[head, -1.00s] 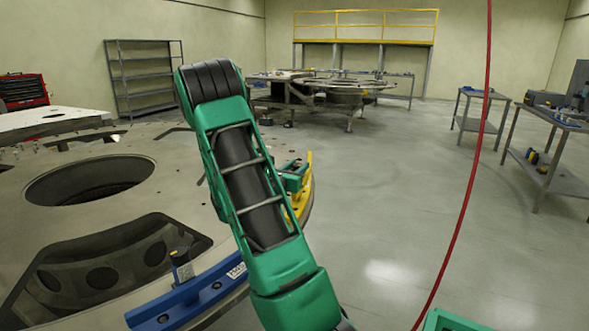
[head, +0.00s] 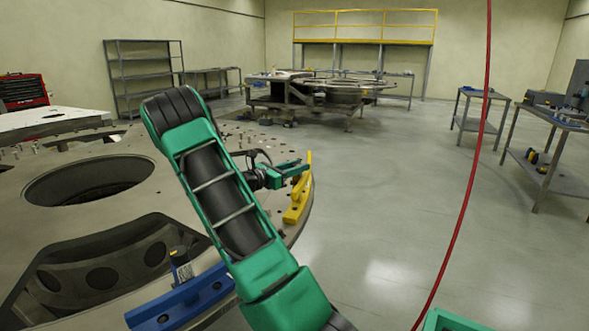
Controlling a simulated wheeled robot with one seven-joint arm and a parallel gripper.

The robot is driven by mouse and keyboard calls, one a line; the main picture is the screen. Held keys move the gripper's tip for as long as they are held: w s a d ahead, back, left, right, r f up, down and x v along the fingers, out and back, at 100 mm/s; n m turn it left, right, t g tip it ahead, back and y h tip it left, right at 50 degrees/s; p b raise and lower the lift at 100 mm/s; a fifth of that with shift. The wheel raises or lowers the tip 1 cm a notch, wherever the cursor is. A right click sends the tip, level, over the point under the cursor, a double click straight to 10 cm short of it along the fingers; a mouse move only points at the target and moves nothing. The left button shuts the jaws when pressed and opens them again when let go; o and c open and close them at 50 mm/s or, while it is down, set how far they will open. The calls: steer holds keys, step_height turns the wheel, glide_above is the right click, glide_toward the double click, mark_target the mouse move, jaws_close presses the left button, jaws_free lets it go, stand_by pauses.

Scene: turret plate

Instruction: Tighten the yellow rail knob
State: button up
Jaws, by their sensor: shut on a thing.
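The yellow rail (head: 296,206) is mounted along the right rim of the big round turret plate (head: 120,221). My gripper (head: 299,169), with green fingers, is at the far, upper part of this rail and shut there. The knob itself does not show clearly; the fingers cover the place where they close, so I take it to be between them. My green arm crosses the middle of the view in front of the plate, with its elbow at the upper left of the gripper.
A blue rail (head: 180,300) with a dark upright knob (head: 181,265) sits on the plate's near rim. A red cable (head: 468,180) hangs at the right. Work tables (head: 548,172) stand further right. The floor right of the plate is clear.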

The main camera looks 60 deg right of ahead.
steer(key=m+g+y, duration=0.1)
steer(key=m+g, duration=0.1)
steer(key=g, duration=0.1)
steer(key=m+g+y, duration=0.2)
steer(key=g, duration=0.1)
steer(key=shift+w+m+g+y, duration=0.2)
steer(key=shift+m+g+y, duration=0.1)
steer(key=shift+m, duration=0.1)
steer(key=shift+m+g+y, duration=0.3)
steer(key=shift+g, duration=0.1)
steer(key=o, duration=1)
steer(key=shift+o, duration=0.2)
steer(key=shift+s, duration=0.1)
